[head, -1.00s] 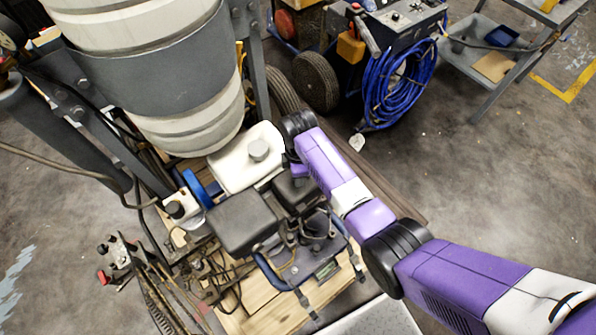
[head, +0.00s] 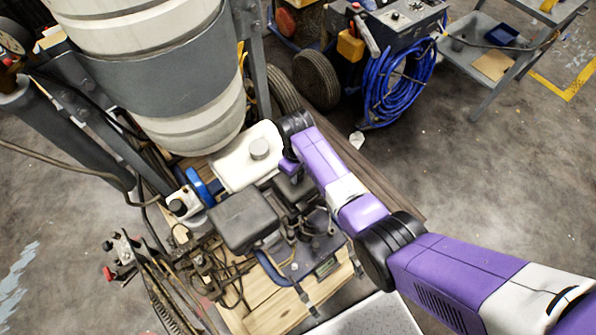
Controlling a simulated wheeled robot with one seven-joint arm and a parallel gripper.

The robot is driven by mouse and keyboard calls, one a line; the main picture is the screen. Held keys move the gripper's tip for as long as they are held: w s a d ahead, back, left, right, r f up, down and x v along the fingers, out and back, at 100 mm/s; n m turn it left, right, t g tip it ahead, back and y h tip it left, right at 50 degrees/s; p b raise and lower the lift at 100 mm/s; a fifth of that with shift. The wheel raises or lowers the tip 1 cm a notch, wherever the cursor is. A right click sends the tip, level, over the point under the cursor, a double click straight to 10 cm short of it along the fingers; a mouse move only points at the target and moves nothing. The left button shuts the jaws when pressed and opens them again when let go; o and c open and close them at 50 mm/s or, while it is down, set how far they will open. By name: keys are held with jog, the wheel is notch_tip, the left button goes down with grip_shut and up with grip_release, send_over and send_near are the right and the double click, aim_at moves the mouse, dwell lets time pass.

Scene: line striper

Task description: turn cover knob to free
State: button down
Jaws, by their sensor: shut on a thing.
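The engine of the line striper is at the middle of the head view, with a black box-shaped cover (head: 243,220) and a smaller dark cover (head: 296,190) to its right. My arm comes in from the lower right and bends down at its black wrist over the smaller cover. Only part of my gripper (head: 289,167) shows at the arm's end, right beside the white tank. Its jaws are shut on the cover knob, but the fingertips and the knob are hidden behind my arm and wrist. The knob's turn angle cannot be seen.
A white tank (head: 243,165) with a grey cap sits close left of my wrist. A large white barrel (head: 165,85) stands behind it. A blue hose coil (head: 400,85) hangs on a machine at the back. Open floor (head: 490,180) lies to the right.

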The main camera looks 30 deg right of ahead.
jog(key=shift+m, duration=0.5)
jog(key=c, duration=1)
grip_release()
jog(key=shift+a+r, duration=0.1)
jog(key=shift+r, duration=3.85)
